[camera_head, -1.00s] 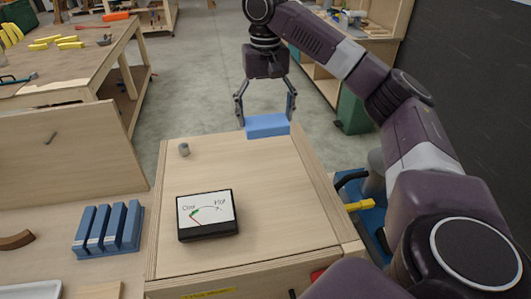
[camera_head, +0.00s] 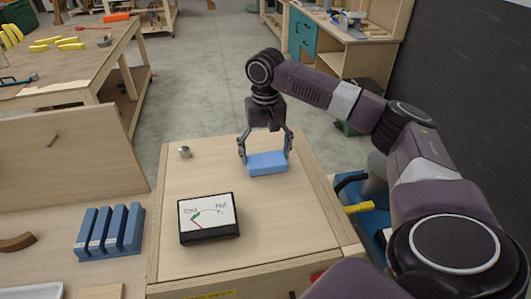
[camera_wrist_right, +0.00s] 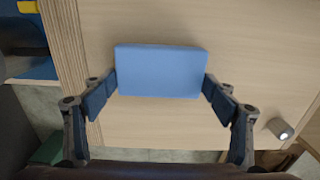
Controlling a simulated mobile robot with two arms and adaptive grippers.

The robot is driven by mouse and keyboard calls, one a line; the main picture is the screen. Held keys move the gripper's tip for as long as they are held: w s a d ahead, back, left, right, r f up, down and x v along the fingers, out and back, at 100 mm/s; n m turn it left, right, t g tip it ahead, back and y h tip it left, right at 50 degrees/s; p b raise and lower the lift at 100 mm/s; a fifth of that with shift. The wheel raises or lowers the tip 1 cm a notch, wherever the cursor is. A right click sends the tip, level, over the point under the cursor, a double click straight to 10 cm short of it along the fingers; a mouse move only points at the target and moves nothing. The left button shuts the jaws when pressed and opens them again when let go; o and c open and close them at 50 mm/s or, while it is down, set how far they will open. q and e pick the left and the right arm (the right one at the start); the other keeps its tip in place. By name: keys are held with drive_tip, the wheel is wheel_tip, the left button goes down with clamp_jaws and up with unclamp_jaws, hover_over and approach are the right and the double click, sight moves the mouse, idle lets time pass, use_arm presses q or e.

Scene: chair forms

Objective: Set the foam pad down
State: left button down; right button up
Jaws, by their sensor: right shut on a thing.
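The foam pad (camera_head: 267,163) is a light blue rectangular block. My right gripper (camera_head: 265,153) is shut on its two ends, over the far half of the wooden box top (camera_head: 180,250). In the right wrist view the pad (camera_wrist_right: 160,70) sits level between the two fingers (camera_wrist_right: 160,85), with the wooden top behind it. I cannot tell whether the pad touches the top or hangs just above it. My left gripper is not in view.
A Cool/Hot gauge (camera_head: 208,217) stands near the front of the top. A small metal cylinder (camera_head: 185,152) is at its far left; it also shows in the right wrist view (camera_wrist_right: 279,128). A blue slotted block (camera_head: 110,230) sits left of the box. The top's middle is bare.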

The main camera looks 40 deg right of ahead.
drive_tip(key=shift+f, duration=0.2)
drive_tip(key=o, duration=1.1)
drive_tip(key=shift+r, duration=0.2)
